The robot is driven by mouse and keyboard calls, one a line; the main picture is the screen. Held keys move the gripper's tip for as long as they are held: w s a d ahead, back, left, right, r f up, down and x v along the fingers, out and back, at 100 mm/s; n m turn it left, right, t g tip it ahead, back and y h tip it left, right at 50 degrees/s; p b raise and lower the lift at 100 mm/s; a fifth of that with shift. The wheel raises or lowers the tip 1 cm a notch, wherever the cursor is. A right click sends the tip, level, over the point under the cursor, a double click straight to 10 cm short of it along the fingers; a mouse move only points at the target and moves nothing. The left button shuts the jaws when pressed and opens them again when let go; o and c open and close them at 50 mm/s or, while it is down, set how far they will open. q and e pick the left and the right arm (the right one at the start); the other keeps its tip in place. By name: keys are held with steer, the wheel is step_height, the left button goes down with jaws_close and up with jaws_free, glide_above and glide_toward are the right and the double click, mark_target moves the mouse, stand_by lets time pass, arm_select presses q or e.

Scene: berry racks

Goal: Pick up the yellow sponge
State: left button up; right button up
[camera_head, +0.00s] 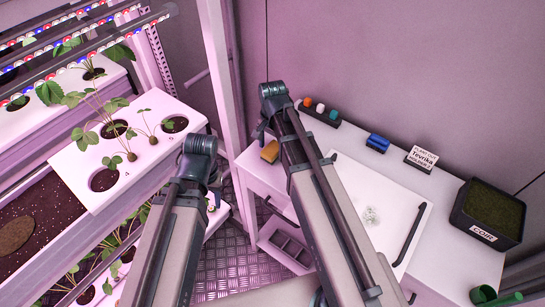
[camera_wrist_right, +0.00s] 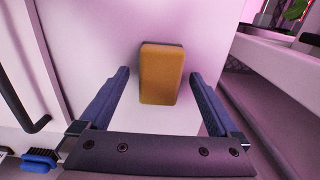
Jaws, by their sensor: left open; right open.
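The yellow sponge (camera_head: 270,151) lies on the left end of the white table in the head view, just left of my right arm. In the right wrist view the sponge (camera_wrist_right: 161,75) lies between the two fingers of my right gripper (camera_wrist_right: 160,85). The fingers are open, with a gap on each side of the sponge. In the head view my right gripper (camera_head: 262,132) is mostly hidden behind its wrist. My left gripper (camera_head: 214,190) is partly visible at the end of the left arm, beside the plant rack, away from the sponge.
The white table (camera_head: 350,165) holds a blue brush (camera_head: 377,142), a small sign (camera_head: 421,158), a black soil box (camera_head: 490,212) and a holder with coloured caps (camera_head: 320,111). A white tray with a dark handle (camera_head: 408,235) lies in front. A plant rack (camera_head: 140,170) stands left, beside a post (camera_head: 222,80).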

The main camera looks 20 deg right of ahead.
steer(key=shift+f, duration=0.55)
arm_select(q)
steer(key=shift+f, duration=0.45)
arm_select(e)
steer(key=shift+r, duration=0.15)
jaws_close()
arm_select(q)
steer(key=shift+r, duration=0.15)
arm_select(e)
steer(key=shift+r, duration=0.1)
